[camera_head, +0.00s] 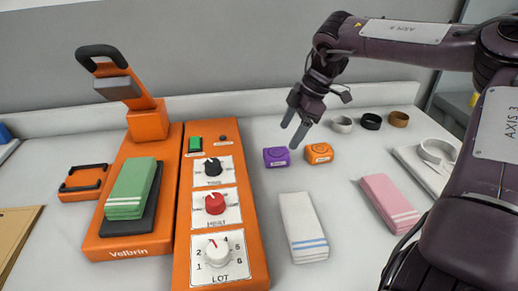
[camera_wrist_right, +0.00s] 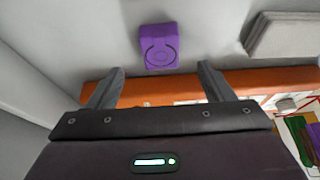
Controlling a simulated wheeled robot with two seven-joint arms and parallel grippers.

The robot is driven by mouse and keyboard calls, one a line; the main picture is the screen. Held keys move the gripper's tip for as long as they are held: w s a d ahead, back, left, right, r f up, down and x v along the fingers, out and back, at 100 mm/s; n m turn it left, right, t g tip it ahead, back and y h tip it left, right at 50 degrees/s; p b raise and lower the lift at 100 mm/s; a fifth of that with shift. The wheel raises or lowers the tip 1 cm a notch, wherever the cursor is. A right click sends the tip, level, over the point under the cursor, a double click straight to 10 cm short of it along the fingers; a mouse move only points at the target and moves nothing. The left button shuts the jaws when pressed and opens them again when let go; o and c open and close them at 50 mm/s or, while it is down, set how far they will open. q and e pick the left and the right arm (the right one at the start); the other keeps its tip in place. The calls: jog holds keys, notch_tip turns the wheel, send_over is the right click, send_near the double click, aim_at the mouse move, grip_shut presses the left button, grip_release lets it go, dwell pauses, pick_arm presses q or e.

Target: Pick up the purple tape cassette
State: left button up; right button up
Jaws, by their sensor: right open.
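The purple tape cassette (camera_head: 277,157) lies on the white counter, just right of the orange control panel and left of an orange cassette (camera_head: 319,153). My right gripper (camera_head: 294,134) is open and empty, above and slightly behind the purple cassette. In the right wrist view the purple cassette (camera_wrist_right: 158,46) shows beyond the two spread fingertips (camera_wrist_right: 160,72), roughly centred between them and apart from them. My left gripper is in neither view.
The orange press (camera_head: 135,180) with a folded green cloth stands at the left, beside the control panel (camera_head: 212,215). A white folded cloth (camera_head: 302,228) and a pink one (camera_head: 389,203) lie in front. Several small rolls, including a black one (camera_head: 371,121), stand at the back right.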

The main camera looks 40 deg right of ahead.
aim_at(278, 152)
jog(key=shift+w+a+f, duration=0.1)
jog(key=shift+w+f, duration=0.15)
jog(key=shift+s+x, duration=0.25)
jog(key=shift+x, duration=1)
jog(key=x, duration=0.4)
jog(key=shift+w+a+f, duration=0.1)
jog(key=shift+f, duration=0.25)
jog(key=c, duration=1.1)
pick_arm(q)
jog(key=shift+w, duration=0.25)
pick_arm(e)
jog(key=shift+o, duration=0.2)
jog(key=shift+r, duration=0.1)
